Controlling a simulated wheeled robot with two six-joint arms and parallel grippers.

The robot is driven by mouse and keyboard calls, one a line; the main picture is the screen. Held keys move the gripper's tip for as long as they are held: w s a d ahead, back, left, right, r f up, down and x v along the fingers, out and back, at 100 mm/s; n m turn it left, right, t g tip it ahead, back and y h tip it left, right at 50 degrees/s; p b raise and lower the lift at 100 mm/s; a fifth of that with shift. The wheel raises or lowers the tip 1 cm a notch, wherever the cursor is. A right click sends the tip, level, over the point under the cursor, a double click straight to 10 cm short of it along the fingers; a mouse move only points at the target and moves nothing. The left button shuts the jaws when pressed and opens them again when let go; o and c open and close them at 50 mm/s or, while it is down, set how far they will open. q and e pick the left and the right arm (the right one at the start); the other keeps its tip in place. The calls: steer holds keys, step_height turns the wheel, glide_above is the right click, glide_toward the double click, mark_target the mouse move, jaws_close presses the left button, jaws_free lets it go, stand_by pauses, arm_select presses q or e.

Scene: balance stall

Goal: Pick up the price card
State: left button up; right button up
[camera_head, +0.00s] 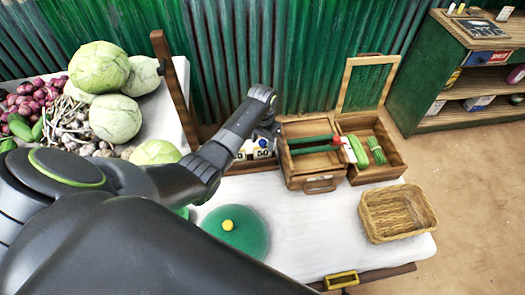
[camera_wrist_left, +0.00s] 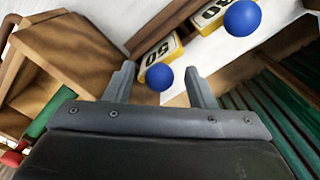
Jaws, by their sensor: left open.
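Price cards (camera_head: 262,153) stand in a row at the back of the white table, partly hidden by my left arm. In the left wrist view, a yellow-edged white card marked 50 (camera_wrist_left: 157,50) has a blue ball (camera_wrist_left: 160,78) at its near end. A second card (camera_wrist_left: 209,17), its number partly cut off, has another blue ball (camera_wrist_left: 241,18). My left gripper (camera_wrist_left: 162,82) is open, with the 50 card's ball between its fingertips in that view. Contact cannot be told. The left gripper (camera_head: 268,129) also shows above the cards in the head view. My right gripper is out of view.
An open wooden box (camera_head: 322,182) with green items stands just right of the cards. A wicker basket (camera_head: 397,213) sits at the table's right. A green disc with a yellow knob (camera_head: 228,225) lies in front. A wooden post (camera_head: 173,85) rises behind.

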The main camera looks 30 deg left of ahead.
arm_select(q)
steer(key=shift+f, duration=0.3)
steer(key=shift+c, duration=0.2)
jaws_close()
steer(key=shift+r, duration=0.1)
